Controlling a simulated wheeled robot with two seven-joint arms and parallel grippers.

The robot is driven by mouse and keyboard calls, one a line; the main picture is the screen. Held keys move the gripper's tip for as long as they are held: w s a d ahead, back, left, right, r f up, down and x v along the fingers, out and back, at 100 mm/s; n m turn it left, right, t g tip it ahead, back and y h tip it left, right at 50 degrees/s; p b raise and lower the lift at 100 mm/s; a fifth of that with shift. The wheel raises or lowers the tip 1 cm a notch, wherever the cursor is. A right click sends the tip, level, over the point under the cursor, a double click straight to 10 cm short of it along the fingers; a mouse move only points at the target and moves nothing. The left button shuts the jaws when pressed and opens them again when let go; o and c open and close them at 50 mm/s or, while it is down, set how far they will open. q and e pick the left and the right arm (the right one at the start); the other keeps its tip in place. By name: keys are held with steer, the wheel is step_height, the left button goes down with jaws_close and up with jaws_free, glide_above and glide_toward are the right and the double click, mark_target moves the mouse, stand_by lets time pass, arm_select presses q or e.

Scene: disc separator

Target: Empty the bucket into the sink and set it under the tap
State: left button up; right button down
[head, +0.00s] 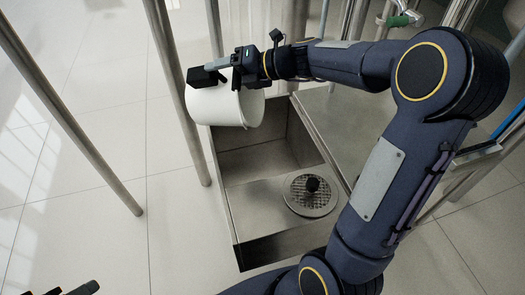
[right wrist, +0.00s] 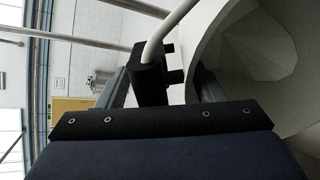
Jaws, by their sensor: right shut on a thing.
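The white bucket (head: 215,106) hangs in the air at the left back edge of the steel sink (head: 262,192), tilted well over on its side. My right gripper (head: 213,76) is shut on its handle; in the right wrist view the pale handle (right wrist: 172,28) runs into the dark jaw (right wrist: 150,78). The bucket's inside (right wrist: 262,45) shows grey walls and a lighter patch; I cannot tell whether anything is in it. A green-handled fitting (head: 400,19) at the top may be the tap. Only dark tips of my left gripper (head: 72,289) show at the bottom left.
A round drain grate (head: 310,194) with a dark knob lies in the sink. A flat steel top (head: 345,125) adjoins the sink on the right. Metal posts (head: 75,125) stand on the left and behind the bucket. The tiled floor (head: 100,235) at left is clear.

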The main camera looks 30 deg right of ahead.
steer(key=shift+d+f+b, duration=0.1)
steer(key=shift+f+b, duration=0.1)
steer(key=shift+b, duration=0.15)
steer(key=s+d+f+t+y+b, duration=0.1)
steer(key=s+d+f+b, duration=0.1)
steer(key=b, duration=0.3)
steer(key=shift+t+b, duration=0.3)
steer(key=shift+b, duration=0.05)
steer(key=shift+s+d, duration=0.15)
steer(key=shift+d, duration=0.05)
steer(key=shift+r+y, duration=0.2)
steer(key=shift+y, duration=0.1)
